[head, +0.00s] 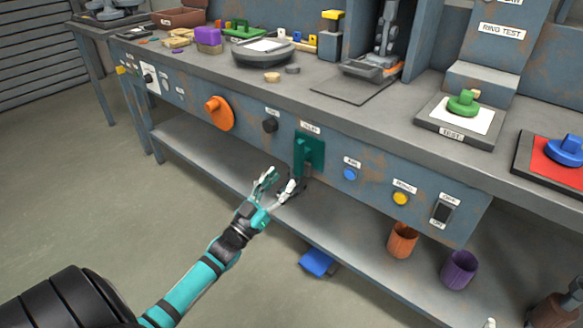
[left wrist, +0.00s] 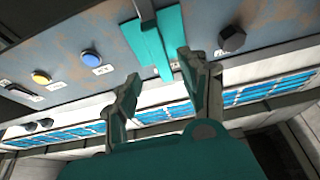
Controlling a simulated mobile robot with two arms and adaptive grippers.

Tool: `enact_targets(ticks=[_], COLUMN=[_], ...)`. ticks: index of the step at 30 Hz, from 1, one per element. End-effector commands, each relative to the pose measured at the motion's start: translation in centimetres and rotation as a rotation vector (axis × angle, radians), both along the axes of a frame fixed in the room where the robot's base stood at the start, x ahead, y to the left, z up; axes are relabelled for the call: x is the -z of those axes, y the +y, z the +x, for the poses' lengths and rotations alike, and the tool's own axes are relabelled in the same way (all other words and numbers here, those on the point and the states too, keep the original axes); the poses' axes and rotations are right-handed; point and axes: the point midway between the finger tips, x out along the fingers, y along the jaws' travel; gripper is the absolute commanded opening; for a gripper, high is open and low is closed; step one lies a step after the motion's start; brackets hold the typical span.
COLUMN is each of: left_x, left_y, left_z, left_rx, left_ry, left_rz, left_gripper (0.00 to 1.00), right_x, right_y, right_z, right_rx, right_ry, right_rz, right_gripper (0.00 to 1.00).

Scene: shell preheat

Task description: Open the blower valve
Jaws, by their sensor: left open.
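A teal plate (head: 318,152) with a teal lever handle (head: 303,150) is on the bench's front panel, under a label too small to read. I cannot confirm from the label that it is the blower valve. My left gripper (head: 279,182) is open and empty, just below and in front of this lever, with its fingers pointing up toward the panel. In the left wrist view the teal part (left wrist: 152,45) stands just beyond and between the two open fingertips (left wrist: 159,72), with a grey bar at its top. No clear contact shows. My right gripper is not in view.
An orange round knob (head: 217,112) and a black knob (head: 270,125) are left of the lever. A blue button (head: 349,174), a yellow button (head: 400,198) and a black switch (head: 441,212) are right. The lower shelf (head: 215,158) runs beneath. A blue object (head: 317,262) lies below.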

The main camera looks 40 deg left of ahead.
Motion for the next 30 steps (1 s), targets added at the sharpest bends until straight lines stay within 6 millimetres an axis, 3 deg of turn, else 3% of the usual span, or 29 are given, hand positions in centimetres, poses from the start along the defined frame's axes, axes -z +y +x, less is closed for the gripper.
enact_targets(ticks=[7, 25, 28, 30], left_x=[1.1, 1.3, 1.4, 1.6], left_y=[0.2, 0.3, -0.6, -2.6], left_z=[-2.8, -3.1, -3.1, -3.1], left_rx=[-0.001, 0.000, 0.003, 0.008], left_ry=[-0.001, -0.001, 0.016, 0.054], left_rz=[-0.001, 0.000, -0.001, -0.001], left_gripper=[0.44, 0.44, 0.44, 0.44], right_x=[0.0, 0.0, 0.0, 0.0], right_y=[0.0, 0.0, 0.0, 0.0], right_z=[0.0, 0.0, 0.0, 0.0], right_rx=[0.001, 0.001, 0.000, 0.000], right_ry=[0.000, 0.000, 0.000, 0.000], right_rz=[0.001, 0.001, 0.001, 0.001], right_gripper=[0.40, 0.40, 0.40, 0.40])
